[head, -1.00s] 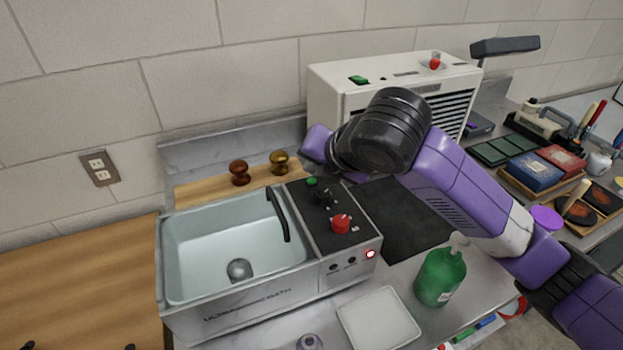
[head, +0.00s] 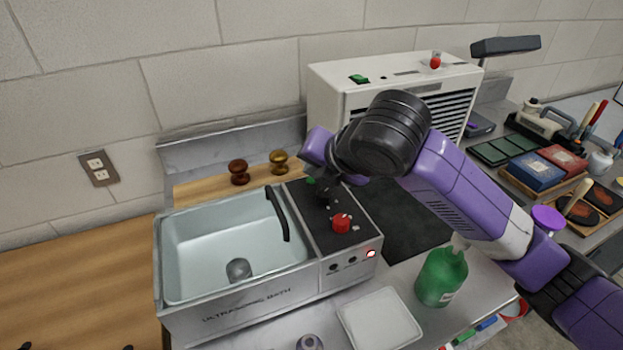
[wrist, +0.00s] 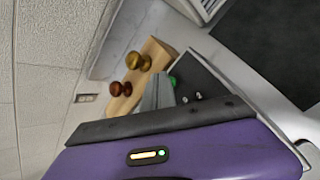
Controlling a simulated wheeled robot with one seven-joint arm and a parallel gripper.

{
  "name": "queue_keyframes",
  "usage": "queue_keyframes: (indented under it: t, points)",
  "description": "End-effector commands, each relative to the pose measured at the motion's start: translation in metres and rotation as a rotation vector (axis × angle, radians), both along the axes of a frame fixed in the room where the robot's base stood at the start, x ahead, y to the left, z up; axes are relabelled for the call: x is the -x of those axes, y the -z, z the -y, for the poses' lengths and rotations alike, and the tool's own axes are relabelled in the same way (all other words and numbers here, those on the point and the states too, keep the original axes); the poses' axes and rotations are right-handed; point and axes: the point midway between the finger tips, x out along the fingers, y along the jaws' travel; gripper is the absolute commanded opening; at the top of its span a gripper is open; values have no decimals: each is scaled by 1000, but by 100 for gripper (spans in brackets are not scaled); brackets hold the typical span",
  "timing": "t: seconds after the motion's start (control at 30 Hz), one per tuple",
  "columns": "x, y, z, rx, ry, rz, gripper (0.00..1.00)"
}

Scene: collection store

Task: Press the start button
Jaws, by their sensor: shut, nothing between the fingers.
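The ultrasonic bath (head: 235,302) stands on the counter, with a black control panel (head: 338,243) on its right side. A small green button (head: 311,181) sits at the panel's far end, partly covered by my gripper (head: 316,171). My gripper is shut and empty, pointing down at the button. I cannot tell whether the fingertips touch it. A red knob (head: 341,223) is nearer on the panel, and a red light (head: 371,254) is on the front.
Two wooden knobs, brown (head: 239,172) and golden (head: 279,161), stand on a wooden strip behind the bath. A white box unit (head: 330,92) is behind my arm. A green bottle (head: 441,277) and a white tray (head: 379,318) are at front right.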

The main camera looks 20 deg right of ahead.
Motion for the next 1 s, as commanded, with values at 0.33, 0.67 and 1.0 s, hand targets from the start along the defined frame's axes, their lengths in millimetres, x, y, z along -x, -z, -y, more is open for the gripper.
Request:
queue_keyframes:
  t: [0.33, 0.67, 1.0]
  points:
    - [0, 3, 0, 0, 0, 0, 0]
    - [0, 7, 0, 0, 0, 0, 0]
    - [0, 8, 0, 0, -1, -1, 0]
